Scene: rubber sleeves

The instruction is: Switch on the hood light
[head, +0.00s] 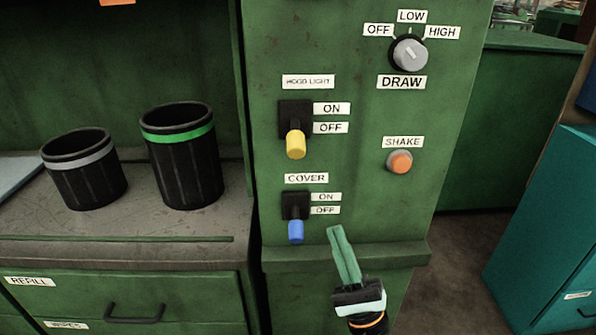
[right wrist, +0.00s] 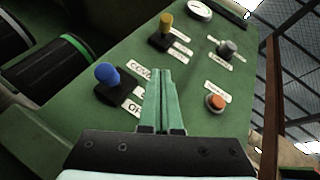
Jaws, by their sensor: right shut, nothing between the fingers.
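The hood light switch is a black plate with a yellow lever (head: 296,145), under a "HOOD LIGHT" label on the green panel. Its lever hangs down, beside the OFF label (head: 330,128); the ON label (head: 332,108) is above. The yellow lever also shows at the top of the right wrist view (right wrist: 166,22). My right gripper (head: 337,232) is shut and empty, its green fingers together. It is below and right of the yellow lever, apart from it, close to the right of the blue cover lever (head: 295,231). My left gripper is not in view.
The blue lever sits directly below the hood light switch, also pointing down. An orange SHAKE button (head: 399,161) and a grey DRAW knob (head: 408,54) are to the right. A ledge (head: 345,257) juts out below. Two black bins (head: 180,160) stand on the counter at left.

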